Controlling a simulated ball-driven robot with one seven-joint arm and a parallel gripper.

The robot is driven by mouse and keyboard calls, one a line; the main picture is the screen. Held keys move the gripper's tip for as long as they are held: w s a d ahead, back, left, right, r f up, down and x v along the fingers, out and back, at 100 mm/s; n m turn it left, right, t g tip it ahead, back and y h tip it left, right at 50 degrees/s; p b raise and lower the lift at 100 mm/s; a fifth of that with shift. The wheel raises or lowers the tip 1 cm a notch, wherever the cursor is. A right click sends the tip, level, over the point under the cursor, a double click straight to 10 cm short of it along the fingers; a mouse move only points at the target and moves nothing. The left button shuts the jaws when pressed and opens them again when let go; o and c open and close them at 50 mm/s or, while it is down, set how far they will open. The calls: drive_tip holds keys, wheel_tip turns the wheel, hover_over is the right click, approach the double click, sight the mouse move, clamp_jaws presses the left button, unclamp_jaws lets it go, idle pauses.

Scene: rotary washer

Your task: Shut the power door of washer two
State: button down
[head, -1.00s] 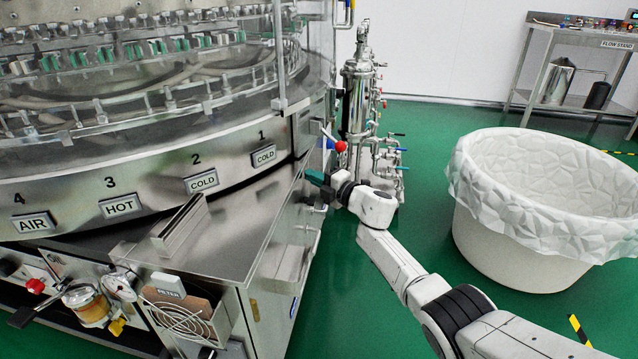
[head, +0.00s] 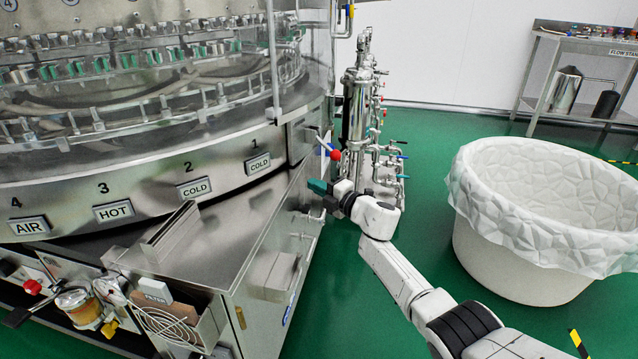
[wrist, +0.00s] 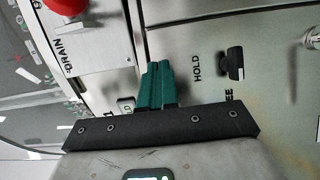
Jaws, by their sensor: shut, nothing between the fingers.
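The washer (head: 150,170) is a large round steel machine filling the left of the head view. I cannot make out which panel is its power door, or whether that door is open. My gripper (head: 317,186) has teal fingertips and is beside the machine's right side, below a red ball knob (head: 335,155). In the wrist view my gripper's fingers (wrist: 160,84) are together and empty, in front of a steel panel (wrist: 270,85). That panel carries a black knob (wrist: 235,64) between the words HOLD and a partly hidden label. It is unclear whether the fingers touch the panel.
A red knob (wrist: 66,5) sits above a DRAIN label in the wrist view. Steel piping (head: 356,110) stands behind my gripper. A large lined white tub (head: 525,265) is on the right.

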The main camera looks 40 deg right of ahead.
drive_tip(key=s+d+p, duration=0.3)
drive_tip(key=s+d, duration=0.5)
drive_tip(key=shift+s+f+p, duration=0.15)
drive_tip(key=shift+f+p, duration=0.05)
drive_tip(key=shift+p, duration=0.2)
drive_tip(key=s+a+f+m+g+h, duration=0.4)
drive_tip(key=s+a+f+m, duration=0.25)
drive_tip(key=s+m, duration=0.25)
drive_tip(key=s+a+f+m+g+h, duration=0.4)
drive_tip(key=s+a+f+m+h, duration=0.15)
drive_tip(key=s+f+m, duration=0.35)
drive_tip(key=s+a+m+g+y, duration=0.1)
drive_tip(key=s+a+g+y, duration=0.4)
drive_tip(key=s, duration=0.8)
drive_tip(key=s+a+m+g, duration=0.25)
drive_tip(key=s+a, duration=0.35)
drive_tip(key=s, duration=0.7)
wheel_tip(320, 180, up, 33)
drive_tip(key=g+p, duration=0.1)
drive_tip(key=p, duration=3.1)
drive_tip(key=shift+s+a+r+n, duration=0.2)
drive_tip(key=shift+s+n, duration=0.15)
drive_tip(key=shift+s, duration=0.1)
